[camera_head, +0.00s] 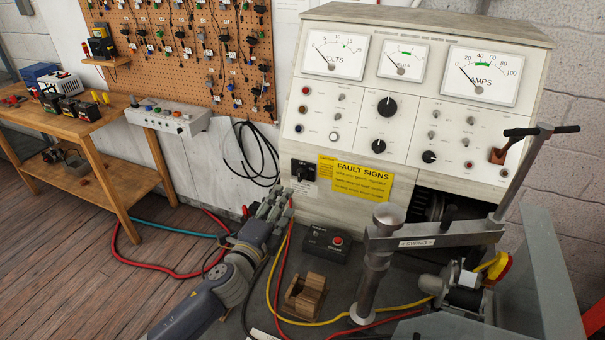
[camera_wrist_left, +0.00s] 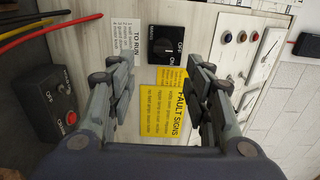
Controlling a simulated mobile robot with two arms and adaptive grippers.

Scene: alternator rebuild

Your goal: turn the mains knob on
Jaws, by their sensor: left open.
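The mains knob (camera_head: 302,171) is a black rotary knob on a black plate at the lower left of the cream test bench panel. In the left wrist view the knob (camera_wrist_left: 164,45) shows beyond the fingers, with OFF, ON and MAINS lettering on its plate. I cannot tell clearly which mark it points to. My left gripper (camera_head: 273,203) is in front of the panel, below and left of the knob, apart from it. In the left wrist view my left gripper (camera_wrist_left: 153,78) has its fingers spread with nothing between them. My right gripper is not in view.
A yellow FAULT SIGNS label (camera_head: 355,178) is right of the knob. A black box with a red button (camera_head: 326,243) sits below, near a small wooden block (camera_head: 305,296) and loose cables. A metal clamp post (camera_head: 374,265) stands to the right. The panel around the knob is clear.

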